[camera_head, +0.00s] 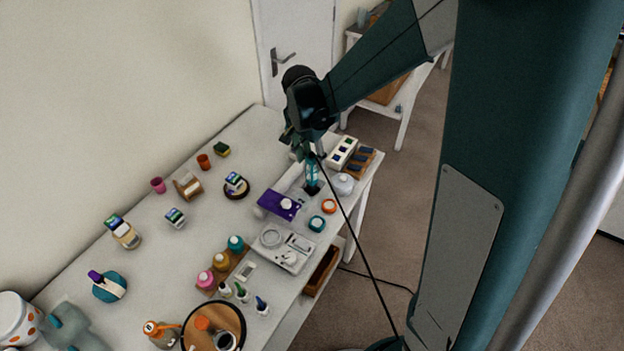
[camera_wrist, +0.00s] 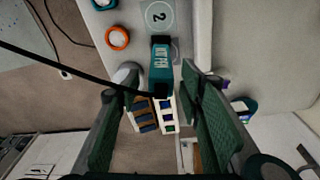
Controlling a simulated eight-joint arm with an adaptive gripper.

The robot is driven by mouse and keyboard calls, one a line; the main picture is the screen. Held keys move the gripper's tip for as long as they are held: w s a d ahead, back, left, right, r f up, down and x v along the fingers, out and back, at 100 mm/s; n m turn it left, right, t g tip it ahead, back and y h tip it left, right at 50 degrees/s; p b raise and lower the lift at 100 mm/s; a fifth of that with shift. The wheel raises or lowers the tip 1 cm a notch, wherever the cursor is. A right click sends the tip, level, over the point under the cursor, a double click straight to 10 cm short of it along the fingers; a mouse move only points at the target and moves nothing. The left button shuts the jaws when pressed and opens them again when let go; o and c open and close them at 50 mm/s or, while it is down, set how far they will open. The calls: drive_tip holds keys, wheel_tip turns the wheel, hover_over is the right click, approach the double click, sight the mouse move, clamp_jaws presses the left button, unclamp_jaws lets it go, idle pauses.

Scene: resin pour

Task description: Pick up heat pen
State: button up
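The heat pen (camera_wrist: 162,62) is a teal body with printed letters and dark ends in the wrist view. In the head view the heat pen (camera_head: 312,172) shows upright just below my gripper (camera_head: 308,150). In the wrist view my gripper (camera_wrist: 151,84) is open, with one green-padded finger on each side of the picture. The pen shows in the gap between the fingertips. I cannot tell whether either finger touches it.
A white rack (camera_head: 343,151) and a white jar (camera_head: 342,185) stand close on the right. An orange jar (camera_head: 329,206), a teal jar (camera_head: 317,224) and a purple box (camera_head: 278,204) stand nearer the camera. The table's far left part has bare room.

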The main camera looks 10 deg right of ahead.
sight(312, 173)
drive_tip(key=shift+w+d+f, duration=0.1)
drive_tip(key=shift+d+f, duration=0.05)
drive_tip(key=shift+f, duration=0.7)
drive_tip(key=shift+w+d+f, duration=0.1)
drive_tip(key=shift+w+f, duration=0.05)
drive_tip(key=shift+f, duration=0.65)
drive_tip(key=shift+w+d+f, duration=0.1)
drive_tip(key=shift+d+f, duration=0.05)
drive_tip(key=shift+f, duration=0.7)
drive_tip(key=shift+c, duration=0.4)
clamp_jaws()
